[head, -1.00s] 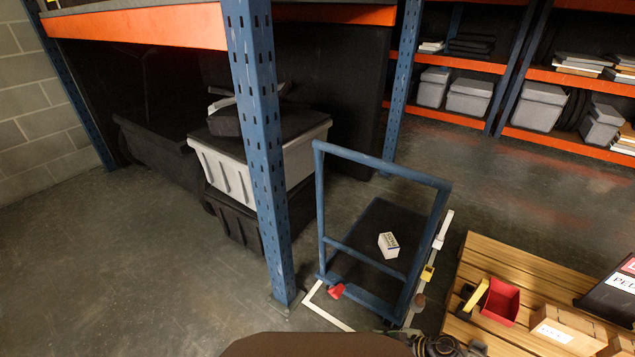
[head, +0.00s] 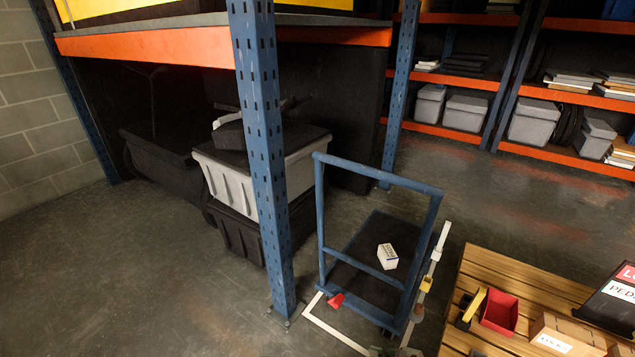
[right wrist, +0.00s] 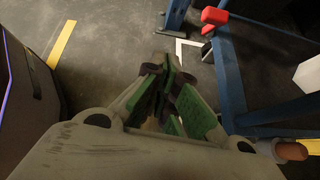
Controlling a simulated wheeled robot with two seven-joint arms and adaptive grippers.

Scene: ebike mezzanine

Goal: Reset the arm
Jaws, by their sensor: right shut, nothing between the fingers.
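My right gripper (right wrist: 165,70) shows in the right wrist view with its green-padded fingers closed together and nothing between them. It hangs above the dark floor, to the left of the blue trolley frame (right wrist: 228,80). In the head view only small dark parts show at the bottom edge near the trolley, and I cannot tell whether they are the gripper. My left gripper and left arm are in neither view.
The blue trolley (head: 378,180) carries a small white box (head: 387,257). A blue rack post (head: 262,160) stands left of it. A wooden pallet (head: 485,270) with a red bin (head: 499,312) and a cardboard box (head: 568,333) is at right. Floor (head: 130,290) at left is clear.

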